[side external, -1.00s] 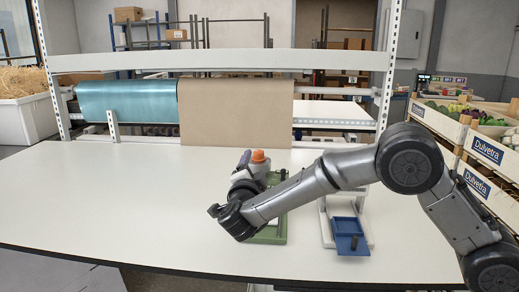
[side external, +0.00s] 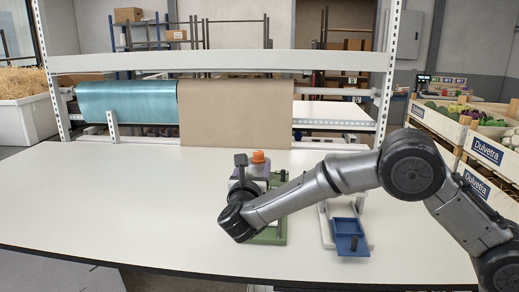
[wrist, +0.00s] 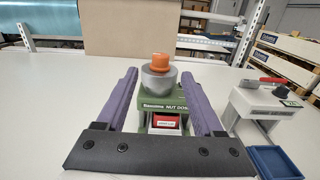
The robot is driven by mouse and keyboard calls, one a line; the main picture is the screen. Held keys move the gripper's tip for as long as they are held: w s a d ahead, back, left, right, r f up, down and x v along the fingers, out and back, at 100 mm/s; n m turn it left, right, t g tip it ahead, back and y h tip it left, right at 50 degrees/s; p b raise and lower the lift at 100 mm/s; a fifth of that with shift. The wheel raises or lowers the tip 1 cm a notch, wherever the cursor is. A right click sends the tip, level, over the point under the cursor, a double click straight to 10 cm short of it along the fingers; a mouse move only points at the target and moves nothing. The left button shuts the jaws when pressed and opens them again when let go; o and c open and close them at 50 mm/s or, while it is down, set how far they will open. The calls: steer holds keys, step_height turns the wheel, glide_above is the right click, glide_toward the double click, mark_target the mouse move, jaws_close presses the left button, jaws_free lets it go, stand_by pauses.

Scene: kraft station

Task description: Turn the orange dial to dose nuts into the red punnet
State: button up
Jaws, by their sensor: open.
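The orange dial (wrist: 160,61) sits on top of a grey drum on the green nut doser (wrist: 146,108); the dial also shows in the side external view (side external: 258,156). A small red item with a white label (wrist: 166,124), perhaps the red punnet, is low in the doser's front opening. My gripper (wrist: 159,73) is open and empty, its two purple fingers on either side of the doser in the wrist view. The dial appears between and beyond the fingertips, with no contact visible. In the side external view my arm hides much of the doser.
A white stand with a red handle (wrist: 265,80) and a blue tray (wrist: 275,161) are to the right of the doser. Brown paper (side external: 235,115) and a teal roll (side external: 127,101) are behind. The table's left part (side external: 90,195) is clear.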

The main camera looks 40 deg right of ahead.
mark_target(258, 156)
steer(key=x, duration=1.3)
steer(key=shift+w+d, duration=0.2)
steer(key=shift+d, duration=0.15)
jaws_close()
